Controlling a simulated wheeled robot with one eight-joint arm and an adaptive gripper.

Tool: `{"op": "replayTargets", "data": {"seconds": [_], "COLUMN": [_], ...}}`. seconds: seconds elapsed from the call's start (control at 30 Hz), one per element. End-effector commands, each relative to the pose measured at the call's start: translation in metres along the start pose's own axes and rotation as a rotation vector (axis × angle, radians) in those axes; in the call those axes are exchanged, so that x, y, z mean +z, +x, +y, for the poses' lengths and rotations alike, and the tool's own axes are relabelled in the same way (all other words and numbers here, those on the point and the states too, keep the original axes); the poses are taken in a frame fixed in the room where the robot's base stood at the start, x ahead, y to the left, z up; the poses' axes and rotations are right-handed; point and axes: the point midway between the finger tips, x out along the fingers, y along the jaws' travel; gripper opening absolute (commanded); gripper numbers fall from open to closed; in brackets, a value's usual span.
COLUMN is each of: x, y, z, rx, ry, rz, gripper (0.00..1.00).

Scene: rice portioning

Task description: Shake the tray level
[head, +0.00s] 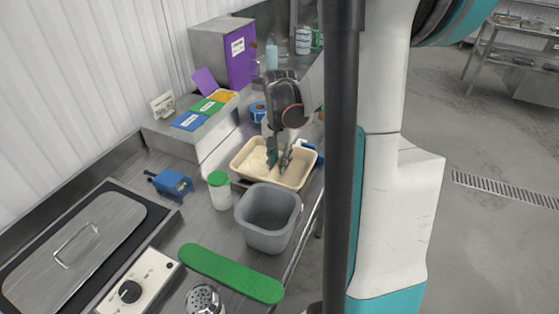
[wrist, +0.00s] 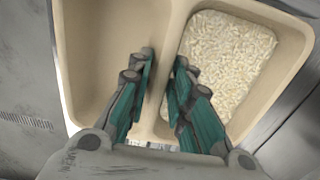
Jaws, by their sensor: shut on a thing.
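The tray (head: 268,180) is beige with two compartments and sits on the steel counter; it also shows in the wrist view (wrist: 88,75). White rice (head: 257,158) lies in its left compartment in the head view, which is the right one in the wrist view (wrist: 228,58). The rice looks spread over that compartment's floor, partly hidden by a finger. The other compartment looks empty. My gripper (head: 279,160) points down at the tray's middle. In the wrist view its fingers (wrist: 163,62) stand on either side of the divider, shut on it.
A grey bin (head: 268,218) stands just in front of the tray. A green-lidded jar (head: 219,190) and a blue device (head: 172,183) are to the left. A green board (head: 230,273) lies nearer. A blue tape roll (head: 257,111) is behind the tray. The counter's edge runs close on the right.

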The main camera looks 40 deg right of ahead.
Motion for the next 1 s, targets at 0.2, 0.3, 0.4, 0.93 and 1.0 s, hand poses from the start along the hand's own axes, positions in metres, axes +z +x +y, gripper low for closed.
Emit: {"op": "replayTargets", "data": {"seconds": [0.2,0.3,0.4,0.93,1.0], "x": [-0.0001,-0.0001,-0.0001,-0.0001,-0.0001], "y": [0.0069,0.0063,0.0064,0.0130,0.0130], "z": [0.0002,0.0002,0.0002,0.0000,0.0000], "rx": [0.000,0.000,0.000,0.000,0.000], "ry": [0.000,0.000,0.000,0.000,0.000], "rz": [0.000,0.000,0.000,0.000,0.000], "gripper": [0.00,0.00,0.00,0.40,0.43]}}
